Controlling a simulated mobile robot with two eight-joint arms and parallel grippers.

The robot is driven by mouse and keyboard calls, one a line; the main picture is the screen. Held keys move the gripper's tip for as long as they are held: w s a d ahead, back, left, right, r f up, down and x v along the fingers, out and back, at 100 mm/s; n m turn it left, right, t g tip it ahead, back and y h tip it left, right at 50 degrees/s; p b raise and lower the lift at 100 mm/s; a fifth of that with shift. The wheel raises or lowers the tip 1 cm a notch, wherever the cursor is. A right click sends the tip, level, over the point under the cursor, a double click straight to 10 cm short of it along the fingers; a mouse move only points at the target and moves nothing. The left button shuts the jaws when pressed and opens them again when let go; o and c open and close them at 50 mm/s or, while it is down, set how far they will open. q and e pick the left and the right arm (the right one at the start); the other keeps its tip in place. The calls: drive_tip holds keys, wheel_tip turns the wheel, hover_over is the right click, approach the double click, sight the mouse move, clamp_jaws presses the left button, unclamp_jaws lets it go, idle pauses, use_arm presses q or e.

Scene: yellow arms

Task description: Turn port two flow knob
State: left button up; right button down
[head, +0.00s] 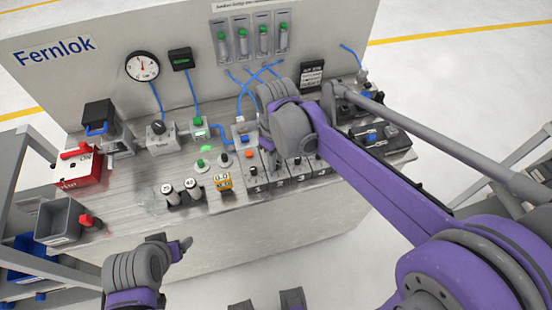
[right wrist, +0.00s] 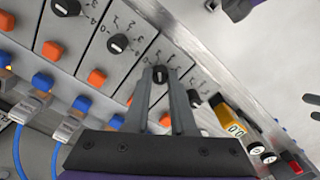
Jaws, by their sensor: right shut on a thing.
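A row of black flow knobs with printed scales runs across a metal panel in the right wrist view. My right gripper (right wrist: 161,75) has its two fingertips on either side of one knob, the port two flow knob (right wrist: 160,73), second from the yellow-meter end, and is shut on it. The port one knob (right wrist: 195,98) is beside it, and another knob (right wrist: 118,43) is on the other side. In the head view my right wrist hides the fingers and the held knob. My left gripper (head: 182,246) is low in front of the bench; its jaw opening is unclear.
Orange buttons (right wrist: 97,77) and blue fittings with hoses line the panel beside the knobs. A yellow meter (head: 222,181) stands on the bench (head: 140,197) left of the panel.

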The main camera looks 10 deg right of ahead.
idle(0.3)
drive_tip(key=c, duration=0.8)
unclamp_jaws()
drive_tip(key=shift+o, duration=0.2)
wheel_tip(320, 180, up, 11)
drive_tip(key=shift+p, duration=0.4)
drive_tip(key=shift+s+f, duration=0.1)
drive_tip(key=s+d+f+m+t, duration=0.2)
drive_tip(key=s+d+f+m, duration=0.1)
drive_tip(key=s+f, duration=0.3)
drive_tip(key=s+d+f+m+t, duration=0.3)
drive_tip(key=s+f, duration=0.3)
drive_tip(key=s, duration=0.2)
drive_tip(key=shift+s+d+f+m, duration=0.2)
drive_tip(key=shift+d+m, duration=0.15)
drive_tip(key=shift+m, duration=0.25)
